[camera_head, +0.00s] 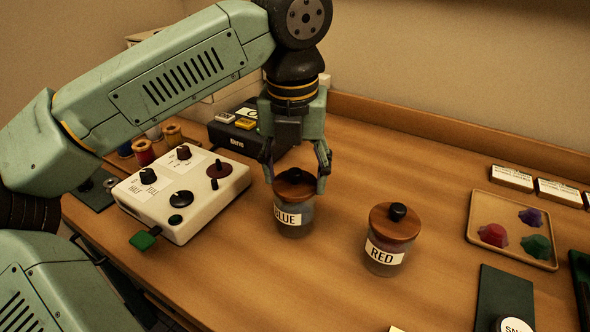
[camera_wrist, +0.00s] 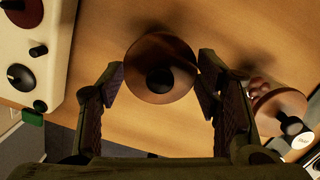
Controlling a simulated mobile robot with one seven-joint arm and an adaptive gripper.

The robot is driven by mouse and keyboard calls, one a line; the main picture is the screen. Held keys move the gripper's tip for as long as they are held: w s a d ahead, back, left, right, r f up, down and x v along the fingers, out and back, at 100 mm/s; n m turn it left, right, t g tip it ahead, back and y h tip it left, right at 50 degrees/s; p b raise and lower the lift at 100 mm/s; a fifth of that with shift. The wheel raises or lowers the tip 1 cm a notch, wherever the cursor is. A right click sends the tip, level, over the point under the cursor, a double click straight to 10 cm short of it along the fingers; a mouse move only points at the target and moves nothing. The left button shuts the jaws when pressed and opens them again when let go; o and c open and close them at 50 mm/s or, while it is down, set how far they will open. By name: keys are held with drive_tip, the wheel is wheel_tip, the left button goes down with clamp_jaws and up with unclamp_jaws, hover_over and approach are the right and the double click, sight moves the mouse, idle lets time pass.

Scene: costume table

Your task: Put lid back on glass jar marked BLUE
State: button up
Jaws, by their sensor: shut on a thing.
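The glass jar marked BLUE (camera_head: 292,222) stands upright on the wooden table in the head view. Its round wooden lid (camera_head: 294,183) with a black knob sits at the jar's mouth; I cannot tell whether it is fully seated. My gripper (camera_head: 296,177) points down over the jar, its two fingers shut on the lid's sides. In the wrist view the lid (camera_wrist: 150,52) lies between the fingertips (camera_wrist: 160,85), its knob near the middle, and hides the jar below.
A lidded jar marked RED (camera_head: 384,250) stands to the right. A white control box (camera_head: 175,205) with knobs is close on the left. A tray (camera_head: 480,205) with coloured lumps lies at the right, and a black box (camera_head: 228,138) stands behind. Bare table lies around the jars.

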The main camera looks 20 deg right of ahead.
idle(0.9)
drive_tip(key=o, duration=1.1)
drive_tip(key=shift+o, duration=0.3)
drive_tip(key=o, duration=0.4)
drive_tip(key=shift+r, duration=0.1)
drive_tip(key=shift+r+p, duration=2.45)
drive_tip(key=shift+r, duration=0.95)
drive_tip(key=shift+c, duration=0.6)
